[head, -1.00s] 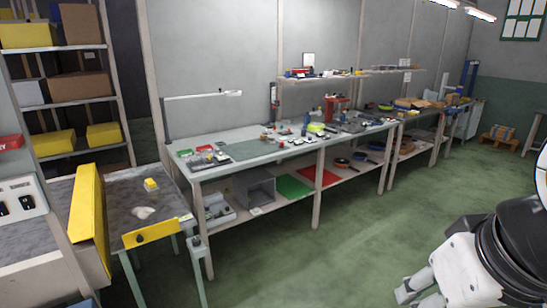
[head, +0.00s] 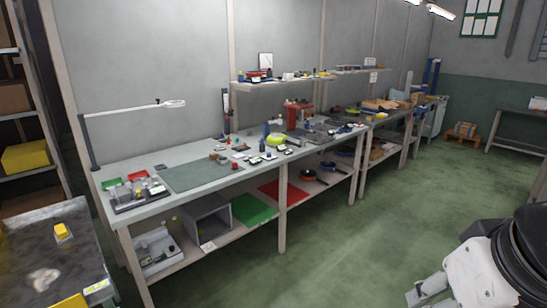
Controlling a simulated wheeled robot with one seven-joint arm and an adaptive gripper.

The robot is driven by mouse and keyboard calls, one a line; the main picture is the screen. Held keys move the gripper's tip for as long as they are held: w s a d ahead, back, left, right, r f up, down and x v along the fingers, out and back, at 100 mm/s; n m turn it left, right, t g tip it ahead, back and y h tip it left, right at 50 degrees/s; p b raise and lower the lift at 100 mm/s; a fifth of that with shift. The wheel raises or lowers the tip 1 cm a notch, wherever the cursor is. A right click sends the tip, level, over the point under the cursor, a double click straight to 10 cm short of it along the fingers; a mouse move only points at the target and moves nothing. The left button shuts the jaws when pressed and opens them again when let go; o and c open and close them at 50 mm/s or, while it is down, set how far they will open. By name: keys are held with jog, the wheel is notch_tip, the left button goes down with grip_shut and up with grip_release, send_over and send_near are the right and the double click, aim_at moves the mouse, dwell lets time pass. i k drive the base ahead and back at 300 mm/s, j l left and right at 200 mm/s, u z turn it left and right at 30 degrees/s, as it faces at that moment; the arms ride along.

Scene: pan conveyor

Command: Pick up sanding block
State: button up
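I cannot make out for certain which thing is the sanding block. A small yellow block (head: 62,231) lies on the dark top of a low table (head: 25,255) at the far left, and several small things lie on the long workbench, too small to name surely. My arm shows at the bottom right, over the green floor and far from both surfaces. The grey end part at its lower left may be my gripper (head: 428,292); it is cut off by the frame edge, so its finger state is unclear.
A long workbench (head: 185,184) runs along the wall, with a lamp, a grey mat (head: 200,174) and a lower shelf holding a grey bin (head: 208,222). Shelving stands at the left edge. The green floor (head: 350,235) right of the bench is clear.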

aim_at(214, 156)
jog(key=i+l+u, duration=0.15)
jog(key=i+u, duration=0.15)
jog(key=i, duration=0.3)
jog(key=i+l+u, duration=0.35)
jog(key=i, duration=0.2)
jog(key=i+l+u, duration=0.3)
jog(key=i, duration=0.25)
jog(key=i+u, duration=0.15)
jog(key=i, duration=0.5)
jog(key=i+l+u, duration=0.15)
jog(key=i, duration=0.5)
jog(key=i+l+u, duration=0.1)
jog(key=i, duration=0.5)
